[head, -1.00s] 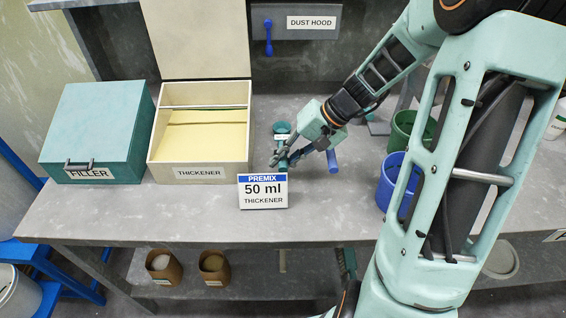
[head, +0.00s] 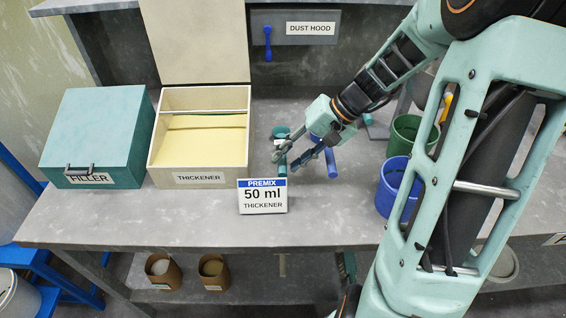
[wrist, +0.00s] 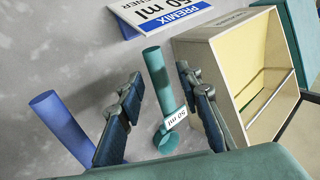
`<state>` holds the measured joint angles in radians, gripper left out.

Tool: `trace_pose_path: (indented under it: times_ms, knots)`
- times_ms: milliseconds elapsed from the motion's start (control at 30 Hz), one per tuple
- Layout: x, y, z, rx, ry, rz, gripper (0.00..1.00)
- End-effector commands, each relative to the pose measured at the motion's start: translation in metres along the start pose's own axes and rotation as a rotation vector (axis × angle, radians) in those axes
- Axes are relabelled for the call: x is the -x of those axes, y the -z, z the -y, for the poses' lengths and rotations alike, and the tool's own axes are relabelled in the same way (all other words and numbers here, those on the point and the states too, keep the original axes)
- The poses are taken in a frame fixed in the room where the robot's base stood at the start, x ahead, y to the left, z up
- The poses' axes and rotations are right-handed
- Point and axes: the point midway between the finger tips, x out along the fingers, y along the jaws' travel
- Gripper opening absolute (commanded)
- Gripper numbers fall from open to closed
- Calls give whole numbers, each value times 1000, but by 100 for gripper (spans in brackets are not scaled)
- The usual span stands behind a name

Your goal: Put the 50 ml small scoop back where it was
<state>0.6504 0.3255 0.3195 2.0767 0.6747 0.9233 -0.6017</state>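The teal 50 ml scoop (head: 281,167) is on the bench, behind the 50 ml sign and right of the thickener box. In the wrist view its teal handle (wrist: 156,72) points away and its label reads 50 ml. My gripper (head: 292,161) is over it with the fingers spread. In the wrist view the fingers of my gripper (wrist: 162,118) stand on either side of the scoop, with gaps. The fingers partly cover the scoop in the head view. A blue scoop (head: 331,164) lies just to the right; it also shows in the wrist view (wrist: 62,128).
The open thickener box (head: 198,180) and closed filler box (head: 92,140) stand to the left. The premix sign (head: 263,196) stands in front. Blue (head: 391,190) and green (head: 404,132) pails stand to the right. The front left of the bench (head: 130,215) is clear.

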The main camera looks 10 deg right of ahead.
Motion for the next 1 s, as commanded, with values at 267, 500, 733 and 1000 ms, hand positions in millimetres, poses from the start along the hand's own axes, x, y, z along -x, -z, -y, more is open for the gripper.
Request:
trace_pose_path:
  times_ms: [267, 500, 733, 1000]
  knots:
    - [62, 1, 0, 0, -2, -3, 33]
    - [87, 0, 0, 0, -1, -1, 33]
    - [90, 0, 0, 0, 0, 1, 33]
    - [89, 0, 0, 0, 0, 1, 33]
